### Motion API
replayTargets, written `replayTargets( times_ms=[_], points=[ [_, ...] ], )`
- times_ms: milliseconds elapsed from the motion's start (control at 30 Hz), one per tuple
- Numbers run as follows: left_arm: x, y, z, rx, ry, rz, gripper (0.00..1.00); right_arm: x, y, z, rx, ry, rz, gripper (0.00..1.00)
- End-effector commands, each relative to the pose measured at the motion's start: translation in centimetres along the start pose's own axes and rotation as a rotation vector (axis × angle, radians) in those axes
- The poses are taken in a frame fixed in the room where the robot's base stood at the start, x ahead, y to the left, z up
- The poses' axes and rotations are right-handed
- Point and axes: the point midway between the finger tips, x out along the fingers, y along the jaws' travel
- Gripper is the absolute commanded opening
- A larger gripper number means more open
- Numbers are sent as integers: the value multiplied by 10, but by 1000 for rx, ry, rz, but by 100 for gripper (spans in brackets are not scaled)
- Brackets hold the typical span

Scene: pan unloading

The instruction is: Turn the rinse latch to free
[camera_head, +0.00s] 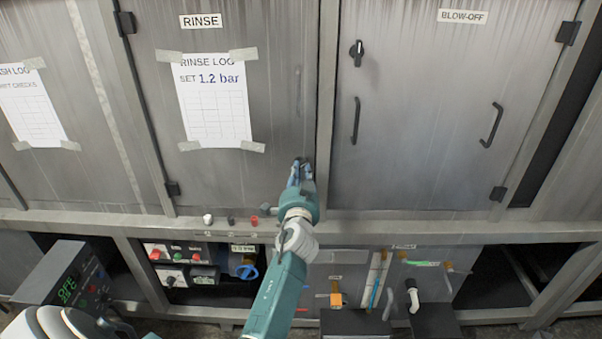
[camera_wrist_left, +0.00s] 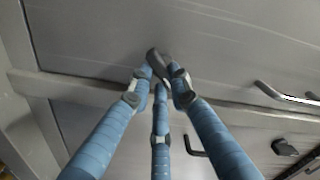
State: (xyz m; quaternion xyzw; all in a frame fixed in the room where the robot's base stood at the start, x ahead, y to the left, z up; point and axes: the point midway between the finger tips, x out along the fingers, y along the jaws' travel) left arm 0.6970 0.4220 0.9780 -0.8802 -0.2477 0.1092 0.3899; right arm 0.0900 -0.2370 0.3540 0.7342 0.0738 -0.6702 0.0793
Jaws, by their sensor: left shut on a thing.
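My left gripper (camera_head: 302,168) reaches up to the lower right corner of the grey RINSE door (camera_head: 235,175). It is shut on a small dark piece, which I take to be the rinse latch (camera_wrist_left: 157,64). The left wrist view shows this piece between the fingertips of the left gripper (camera_wrist_left: 160,80), with blue fingers around it. In the head view the gripper mostly hides the latch, so I cannot read its angle there. My right gripper is not in view.
The BLOW-OFF door (camera_head: 430,110) to the right has its own dark latch (camera_head: 357,52) and two handles, one the left handle (camera_head: 356,121). A paper log (camera_head: 213,100) is taped on the RINSE door. Below runs a metal ledge (camera_head: 420,229), with controls and hoses underneath.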

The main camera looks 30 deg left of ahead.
Motion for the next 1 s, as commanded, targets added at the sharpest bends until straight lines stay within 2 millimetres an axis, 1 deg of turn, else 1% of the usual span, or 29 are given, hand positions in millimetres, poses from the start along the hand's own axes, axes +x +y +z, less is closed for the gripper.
replayTargets(
  times_ms=[300,600,800,1000],
  points=[
    [0,-1,2,304,-2,-1,0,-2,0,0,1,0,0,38],
    [1,-2,4,551,-3,-2,0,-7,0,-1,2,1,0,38],
    [1,-3,4,664,-2,-3,0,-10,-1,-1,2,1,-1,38],
    [1,-3,4,728,-3,-4,0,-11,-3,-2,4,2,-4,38]
  ],
)
